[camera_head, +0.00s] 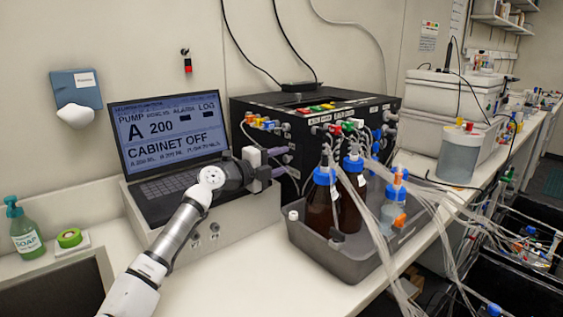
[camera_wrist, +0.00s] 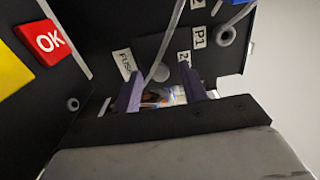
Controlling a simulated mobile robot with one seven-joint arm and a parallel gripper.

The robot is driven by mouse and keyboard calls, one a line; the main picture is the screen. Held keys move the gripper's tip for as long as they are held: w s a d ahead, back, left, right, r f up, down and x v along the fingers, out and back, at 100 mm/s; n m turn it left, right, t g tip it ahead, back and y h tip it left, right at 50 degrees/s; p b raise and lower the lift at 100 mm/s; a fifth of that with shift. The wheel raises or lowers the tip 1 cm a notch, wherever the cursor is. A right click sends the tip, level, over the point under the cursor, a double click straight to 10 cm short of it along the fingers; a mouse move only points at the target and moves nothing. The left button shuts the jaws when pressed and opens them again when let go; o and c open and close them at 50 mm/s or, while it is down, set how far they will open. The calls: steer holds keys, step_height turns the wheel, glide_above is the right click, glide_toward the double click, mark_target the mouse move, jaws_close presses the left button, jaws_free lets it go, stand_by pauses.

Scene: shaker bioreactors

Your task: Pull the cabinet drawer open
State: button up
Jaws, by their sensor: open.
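A black cabinet (camera_head: 310,125) stands on the bench behind the bottle tray. My gripper (camera_head: 279,165) is at the lower part of its left side. In the wrist view, the two purple fingers of my gripper (camera_wrist: 162,88) are apart, pointing at a black panel (camera_wrist: 110,72) with labels reading P1 and P2. Between the fingers is a small bright patch with coloured bits; I cannot tell what it is. No drawer handle shows clearly between them, and I cannot tell the drawer's outline or whether it is open. My arm hides part of the laptop.
A laptop (camera_head: 170,130) sits on a white stand left of the cabinet. A grey tray (camera_head: 345,262) with brown bottles and loose tubes stands close in front of the cabinet.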

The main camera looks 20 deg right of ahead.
steer(key=shift+c, duration=0.2)
jaws_close()
steer(key=v, duration=0.9)
steer(key=shift+a+b, duration=0.3)
steer(key=shift+b, duration=0.05)
steer(key=shift+o, duration=0.2)
jaws_free()
steer(key=shift+s, duration=0.1)
